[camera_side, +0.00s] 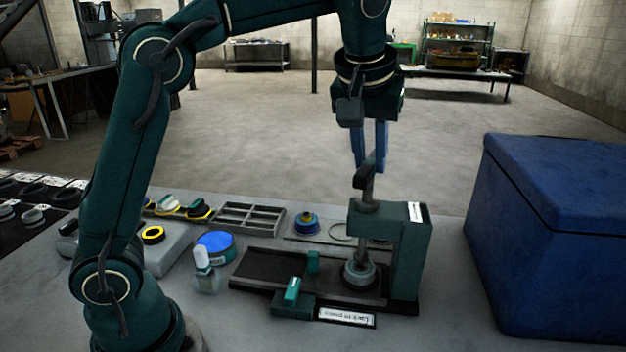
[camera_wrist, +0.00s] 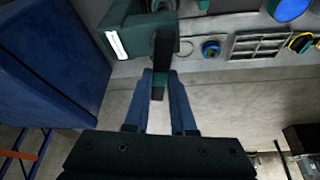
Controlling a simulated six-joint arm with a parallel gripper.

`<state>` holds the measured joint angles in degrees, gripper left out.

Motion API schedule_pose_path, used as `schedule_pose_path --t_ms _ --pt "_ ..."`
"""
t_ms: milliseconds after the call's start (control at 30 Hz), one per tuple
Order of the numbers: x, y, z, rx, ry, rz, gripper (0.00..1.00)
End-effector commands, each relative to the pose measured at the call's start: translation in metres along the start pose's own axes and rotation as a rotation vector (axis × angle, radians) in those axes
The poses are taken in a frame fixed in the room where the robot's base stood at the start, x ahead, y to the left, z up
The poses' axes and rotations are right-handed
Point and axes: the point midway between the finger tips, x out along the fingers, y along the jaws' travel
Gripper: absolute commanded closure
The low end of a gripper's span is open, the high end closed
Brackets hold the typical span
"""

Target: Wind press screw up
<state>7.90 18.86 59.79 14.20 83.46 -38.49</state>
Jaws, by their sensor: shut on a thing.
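The press (camera_side: 411,255) is a dark green frame on a black base at the front right of the bench. Its screw crank (camera_side: 365,192) stands up from the top of the frame, with a dark upright handle. My gripper (camera_side: 370,162) points down from above and is shut on the crank handle. In the wrist view, the dark handle (camera_wrist: 161,62) sits between the two blue fingers of my gripper (camera_wrist: 161,76). The green press top (camera_wrist: 138,32) with a white label shows behind it. A round metal part (camera_side: 359,275) sits under the screw on the press base.
A large blue box (camera_side: 555,235) stands close to the right of the press. A grey divided tray (camera_side: 248,217), a blue-lidded tin (camera_side: 215,246) and a small bottle (camera_side: 204,272) stand left of it. A small green block (camera_side: 292,291) is at the base's front. Open floor lies behind.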

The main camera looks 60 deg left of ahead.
Motion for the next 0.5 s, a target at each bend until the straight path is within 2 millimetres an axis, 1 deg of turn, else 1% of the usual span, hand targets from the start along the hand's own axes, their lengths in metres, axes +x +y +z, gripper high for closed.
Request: schedule_pose_path --t_ms 33,233,500 --pt "0.003 0.0011 0.002 -0.029 -0.01 -0.018 1.0" --pt "0.0031 0.0015 0.0022 -0.135 -0.011 -0.063 1.0" --pt "0.0031 0.0017 0.0027 -0.208 -0.014 -0.094 1.0"
